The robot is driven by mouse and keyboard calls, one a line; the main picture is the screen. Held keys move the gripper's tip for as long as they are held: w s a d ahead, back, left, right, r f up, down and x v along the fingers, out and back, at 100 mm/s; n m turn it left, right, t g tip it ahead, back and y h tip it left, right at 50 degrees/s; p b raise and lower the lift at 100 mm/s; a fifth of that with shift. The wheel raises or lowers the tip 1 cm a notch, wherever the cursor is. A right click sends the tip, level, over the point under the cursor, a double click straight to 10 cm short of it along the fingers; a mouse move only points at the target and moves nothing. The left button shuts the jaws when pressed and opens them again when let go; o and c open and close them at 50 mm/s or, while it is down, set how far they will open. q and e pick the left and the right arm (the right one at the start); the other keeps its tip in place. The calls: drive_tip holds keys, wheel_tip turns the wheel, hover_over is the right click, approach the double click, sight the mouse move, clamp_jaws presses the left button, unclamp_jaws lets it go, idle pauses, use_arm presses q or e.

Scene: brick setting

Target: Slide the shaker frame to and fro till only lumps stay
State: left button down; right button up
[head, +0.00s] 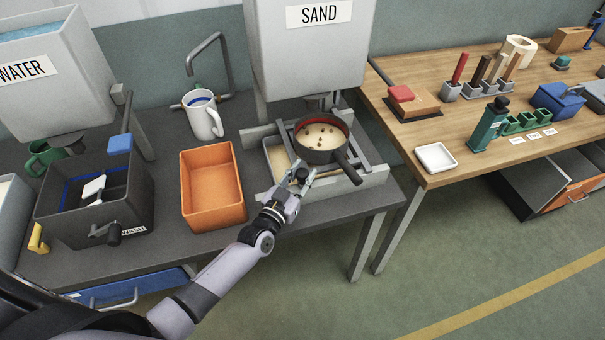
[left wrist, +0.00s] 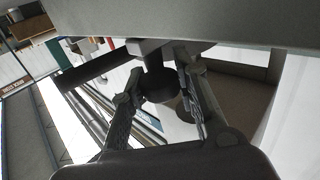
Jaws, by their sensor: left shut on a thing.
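The shaker frame (head: 372,178) stands on the dark bench under the sand hopper (head: 300,50), with pale rails. A round dark pan-like sieve (head: 318,155) with a red inner rim sits on it, its handle pointing front right. Pale sand and several brown lumps lie in the sieve. My left gripper (head: 302,177) is at the frame's front left, shut on a dark round knob. In the left wrist view the knob (left wrist: 160,86) sits between the fingers of the left gripper (left wrist: 166,92). My right gripper is not in view.
A pale sand tray (head: 268,150) shows partly under the frame. An orange bin (head: 211,218) stands close to its left, with a white jug (head: 204,118) behind. A dark wash box (head: 140,195) is farther left. A wooden table (head: 445,175) with tools stands at right.

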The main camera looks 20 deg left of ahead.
use_arm(q)
drive_tip(key=s+a, duration=0.2)
drive_tip(key=a, duration=0.1)
drive_tip(key=s+a, duration=0.1)
drive_tip(key=a, duration=0.1)
drive_tip(key=shift+s+a, duration=0.25)
drive_tip(key=shift+s, duration=0.15)
drive_tip(key=shift+d, duration=0.1)
drive_tip(key=c, duration=1.2)
unclamp_jaws()
drive_tip(key=shift+c, duration=0.2)
drive_tip(key=shift+w, duration=0.1)
drive_tip(key=s+a, duration=0.2)
drive_tip(key=s, duration=1)
drive_tip(key=shift+a, duration=0.15)
drive_tip(key=shift+w, duration=0.1)
